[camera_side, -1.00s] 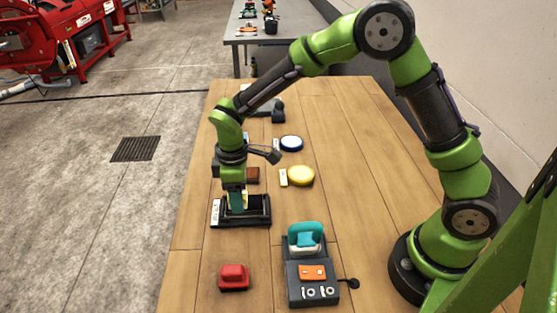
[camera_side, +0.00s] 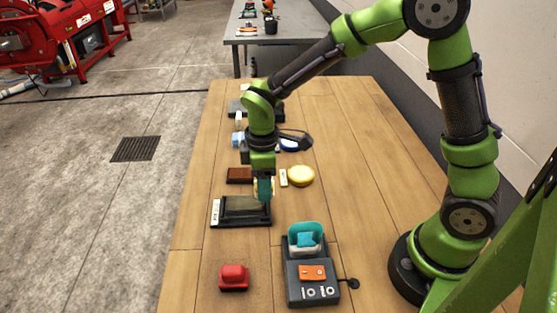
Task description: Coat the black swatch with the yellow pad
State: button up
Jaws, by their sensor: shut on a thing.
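The swatch (camera_side: 243,207) is a dark, olive-toned panel in a black frame with a white label at its left end. My gripper (camera_side: 263,190) points down, shut on a small teal piece with a yellowish edge (camera_side: 257,189), held at the frame's right end. Whether it touches the frame is unclear. A round yellow pad (camera_side: 301,176) with a white label beside it lies right of my gripper, apart from it.
A brown block (camera_side: 239,175) lies behind the swatch. In front are a red block (camera_side: 233,277) and a grey device (camera_side: 311,282) with a teal seat-like top. Bare wood lies between them.

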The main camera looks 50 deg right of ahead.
jog(key=shift+r, duration=2.3)
jog(key=shift+f, duration=0.1)
jog(key=shift+f, duration=3.35)
jog(key=shift+w+a+f, duration=0.35)
jog(key=shift+f, duration=0.2)
jog(key=shift+w+a+f, duration=0.1)
jog(key=shift+w+a, duration=2.9)
jog(key=shift+s+d, duration=3.3)
jog(key=shift+s+d+r, duration=0.1)
jog(key=shift+r, duration=4)
